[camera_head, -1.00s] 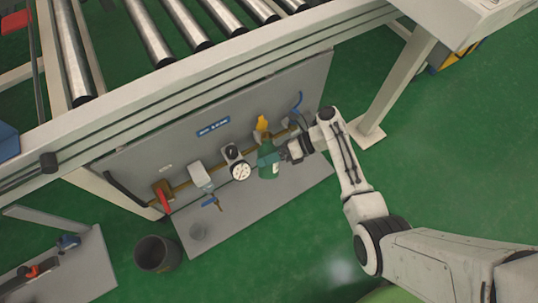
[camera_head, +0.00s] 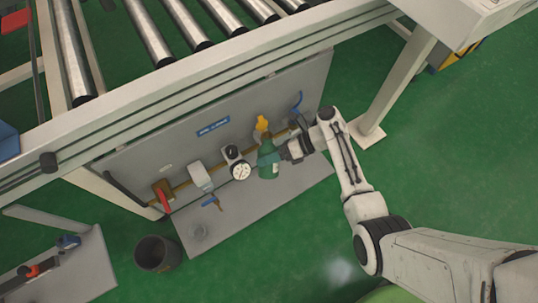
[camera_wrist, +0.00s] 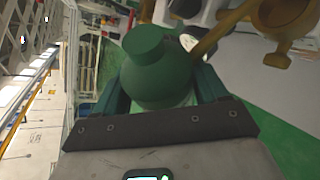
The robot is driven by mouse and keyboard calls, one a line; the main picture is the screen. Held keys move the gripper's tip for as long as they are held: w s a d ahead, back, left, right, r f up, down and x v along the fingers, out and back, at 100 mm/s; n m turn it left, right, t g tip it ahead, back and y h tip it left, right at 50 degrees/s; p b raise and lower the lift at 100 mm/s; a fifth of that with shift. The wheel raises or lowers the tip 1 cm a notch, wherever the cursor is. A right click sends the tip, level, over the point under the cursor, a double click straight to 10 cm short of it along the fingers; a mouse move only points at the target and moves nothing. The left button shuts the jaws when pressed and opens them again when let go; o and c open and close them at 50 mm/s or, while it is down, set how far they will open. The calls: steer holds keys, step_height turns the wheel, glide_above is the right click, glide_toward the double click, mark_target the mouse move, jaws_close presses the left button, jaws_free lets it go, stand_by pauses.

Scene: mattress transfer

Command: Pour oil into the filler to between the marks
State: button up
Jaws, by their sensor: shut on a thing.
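A green bottle (camera_head: 268,160) is held in my gripper (camera_head: 283,155), in front of the grey panel under the roller conveyor. It looks upright or nearly so. The wrist view shows the bottle (camera_wrist: 158,68) from close by, with a round green cap or top, between my gripper's fingers (camera_wrist: 160,95). A yellow piece (camera_head: 262,124), perhaps the filler's funnel or cap, sits on the brass pipe just behind and above the bottle. I cannot make out the marks or an oil level.
Along the pipe are a round white gauge (camera_head: 240,171), a pale filter bowl (camera_head: 200,177) with a blue handle below, and a red-handled valve (camera_head: 164,194). A blue lever (camera_head: 297,103) is at the right. A dark bin (camera_head: 157,253) stands on the green floor. A conveyor leg (camera_head: 396,90) stands right.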

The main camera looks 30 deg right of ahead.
steer(key=shift+w+d+r+m+g+y+p, duration=0.1)
steer(key=shift+w+r+m+g+y+p, duration=0.15)
steer(key=shift+r+m+p, duration=0.45)
steer(key=shift+w+d+r+m+g+y+p, duration=0.15)
steer(key=shift+r+g+p, duration=0.15)
steer(key=shift+p, duration=0.65)
stand_by(2.4)
steer(key=shift+s+a, duration=0.1)
stand_by(0.9)
steer(key=shift+s+a+f+n+t+h+p, duration=0.15)
steer(key=shift+f+n+t+h+p, duration=0.1)
steer(key=shift+f+n+t, duration=0.25)
steer(key=shift+s+a+f+n+t+h+p, duration=0.1)
steer(key=shift+f+n+t+h+p, duration=0.15)
steer(key=shift+f+n, duration=0.25)
steer(key=shift+s+f+n+t+h, duration=0.2)
steer(key=shift+f+n+t+h, duration=0.4)
steer(key=shift+f+n, duration=0.55)
steer(key=n+b, duration=0.1)
steer(key=f+t+b, duration=0.1)
steer(key=shift+w+d+n+h+b, duration=0.25)
steer(key=shift+w+n+h+b, duration=0.05)
steer(key=shift+w+n+b, duration=0.1)
steer(key=shift+w+d+r+n+t+b, duration=0.1)
steer(key=shift+w+r+n+t+b, duration=0.15)
steer(key=shift+n+t+b, duration=0.6)
steer(key=shift+r+h+b, duration=0.2)
steer(key=shift+h+b, duration=0.1)
steer(key=shift+b, duration=0.15)
